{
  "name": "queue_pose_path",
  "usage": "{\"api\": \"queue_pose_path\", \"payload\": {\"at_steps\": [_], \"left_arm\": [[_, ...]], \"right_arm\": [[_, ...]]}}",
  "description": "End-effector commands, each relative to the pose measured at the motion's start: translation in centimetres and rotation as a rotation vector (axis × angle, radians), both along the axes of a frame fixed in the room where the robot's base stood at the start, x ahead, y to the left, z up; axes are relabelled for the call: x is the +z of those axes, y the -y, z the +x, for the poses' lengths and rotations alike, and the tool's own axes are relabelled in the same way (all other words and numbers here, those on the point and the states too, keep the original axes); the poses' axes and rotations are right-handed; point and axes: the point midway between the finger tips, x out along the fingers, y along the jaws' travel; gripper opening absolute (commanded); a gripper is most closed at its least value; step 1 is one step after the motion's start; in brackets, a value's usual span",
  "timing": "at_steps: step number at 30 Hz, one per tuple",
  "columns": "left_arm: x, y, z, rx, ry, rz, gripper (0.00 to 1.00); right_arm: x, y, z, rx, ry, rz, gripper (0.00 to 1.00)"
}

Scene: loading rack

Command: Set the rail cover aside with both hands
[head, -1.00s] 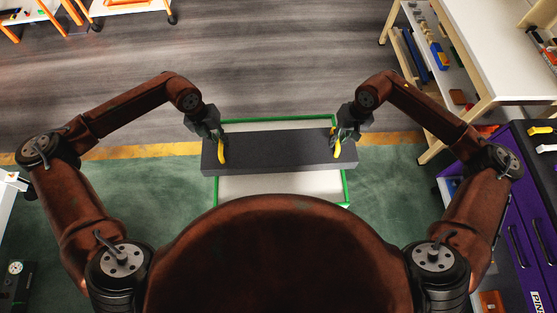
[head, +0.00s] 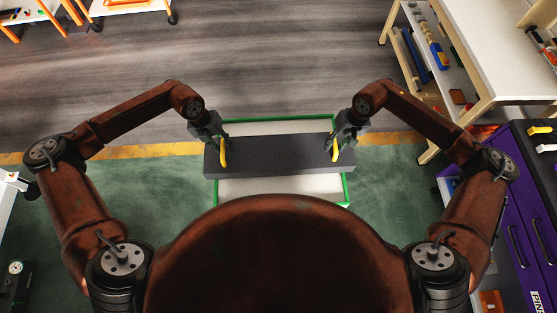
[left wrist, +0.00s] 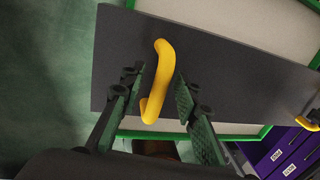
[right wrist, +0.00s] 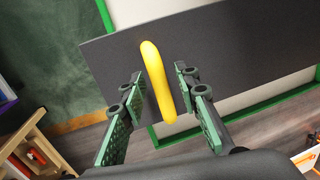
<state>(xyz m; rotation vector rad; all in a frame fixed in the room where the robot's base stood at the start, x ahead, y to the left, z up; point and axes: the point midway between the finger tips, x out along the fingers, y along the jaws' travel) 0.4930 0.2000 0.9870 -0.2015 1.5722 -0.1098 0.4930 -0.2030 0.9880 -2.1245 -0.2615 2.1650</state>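The rail cover (head: 280,153) is a long dark grey slab lying level across a white, green-edged surface. It has a yellow handle near each end. My left gripper (head: 221,142) is at the left handle. In the left wrist view its fingers (left wrist: 157,88) stand open on both sides of the yellow handle (left wrist: 158,75), with gaps. My right gripper (head: 338,142) is at the right handle. In the right wrist view its fingers (right wrist: 160,85) are open around the yellow handle (right wrist: 157,80), apart from it. The cover's underside is hidden.
The white surface with green edging (head: 265,187) shows in front of and behind the cover. A cream bench (head: 500,50) with shelves stands at the back right, a purple drawer cabinet (head: 530,215) at the right. Open floor (head: 280,60) lies beyond.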

Motion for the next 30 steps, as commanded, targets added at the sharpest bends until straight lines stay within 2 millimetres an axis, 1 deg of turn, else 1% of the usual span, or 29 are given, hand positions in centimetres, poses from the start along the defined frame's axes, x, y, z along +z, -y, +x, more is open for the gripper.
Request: {"api": "queue_pose_path", "payload": {"at_steps": [11, 14, 17, 27, 30], "left_arm": [[0.1, 0.1, 0.0, -0.001, 0.000, -0.002, 0.29], [0.5, 0.0, 0.0, -0.001, 0.001, -0.002, 0.29], [1.7, -0.3, 0.1, 0.000, 0.003, -0.001, 0.29], [8.5, -1.7, 0.1, 0.001, 0.003, -0.001, 0.29], [10.0, -1.9, 0.1, -0.001, 0.002, -0.001, 0.29]], "right_arm": [[0.0, -0.1, 0.0, 0.001, 0.000, 0.002, 0.29], [0.0, -0.1, 0.0, 0.001, 0.000, 0.002, 0.29], [0.0, -0.1, 0.0, 0.001, 0.000, 0.002, 0.29], [0.0, -0.1, 0.0, 0.001, 0.000, 0.002, 0.29], [0.0, -0.1, 0.0, 0.001, 0.000, 0.002, 0.29]]}}
